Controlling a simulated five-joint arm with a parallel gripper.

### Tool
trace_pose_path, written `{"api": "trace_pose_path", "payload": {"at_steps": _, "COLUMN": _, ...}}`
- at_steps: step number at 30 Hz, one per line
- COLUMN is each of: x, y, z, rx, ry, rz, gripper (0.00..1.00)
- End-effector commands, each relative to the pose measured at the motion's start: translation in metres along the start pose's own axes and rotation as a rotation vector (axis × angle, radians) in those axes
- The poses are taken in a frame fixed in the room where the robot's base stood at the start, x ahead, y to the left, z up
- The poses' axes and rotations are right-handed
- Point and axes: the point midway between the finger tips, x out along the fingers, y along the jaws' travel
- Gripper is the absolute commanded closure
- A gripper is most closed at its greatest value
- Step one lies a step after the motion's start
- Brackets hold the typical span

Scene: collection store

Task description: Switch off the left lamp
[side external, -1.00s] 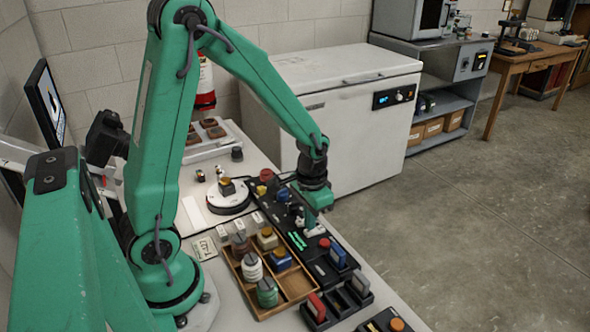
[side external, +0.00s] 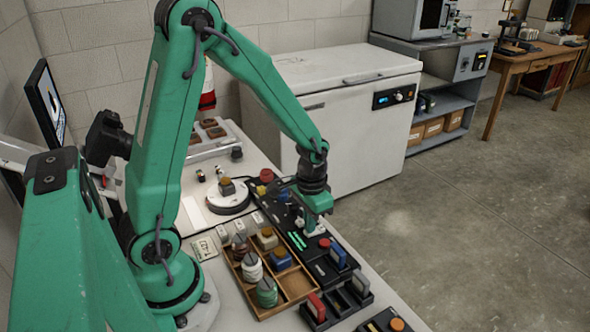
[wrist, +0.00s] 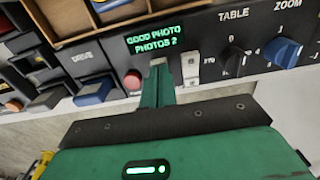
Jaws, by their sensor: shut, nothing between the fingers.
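The black control panel (side external: 325,267) runs along the bench below my gripper. In the wrist view it has a green-lit display (wrist: 155,41) reading "GOOD PHOTO PHOTOS 2", and a white rocker switch (wrist: 190,66) right of my fingers. My gripper (wrist: 158,66) is shut and empty, its fingertips at the panel just below the display. It also shows in the side view (side external: 309,226), low over the panel. Whether the tips touch it, I cannot tell. The fingers hide the panel spot behind them. No lamp is clearly identifiable, nor whether one is lit.
A red button (wrist: 133,80) sits close left of my fingers. Right of the white switch are a black knob (wrist: 234,58) and a blue knob (wrist: 282,52). A wooden tray (side external: 294,288) with spools and blocks lies beside the panel, and a round white turntable (side external: 229,199) stands farther back.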

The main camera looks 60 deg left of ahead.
Motion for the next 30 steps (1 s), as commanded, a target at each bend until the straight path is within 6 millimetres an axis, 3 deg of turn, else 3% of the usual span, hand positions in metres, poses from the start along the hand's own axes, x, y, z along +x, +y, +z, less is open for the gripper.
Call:
{"api": "trace_pose_path", "payload": {"at_steps": 17, "x": 0.004, "y": 0.000, "z": 0.000, "rx": 0.000, "ry": -0.001, "rz": 0.000, "gripper": 1.00}}
{"api": "trace_pose_path", "payload": {"at_steps": 30, "x": -0.016, "y": 0.000, "z": 0.000, "rx": 0.000, "ry": 0.001, "rz": 0.000, "gripper": 1.00}}
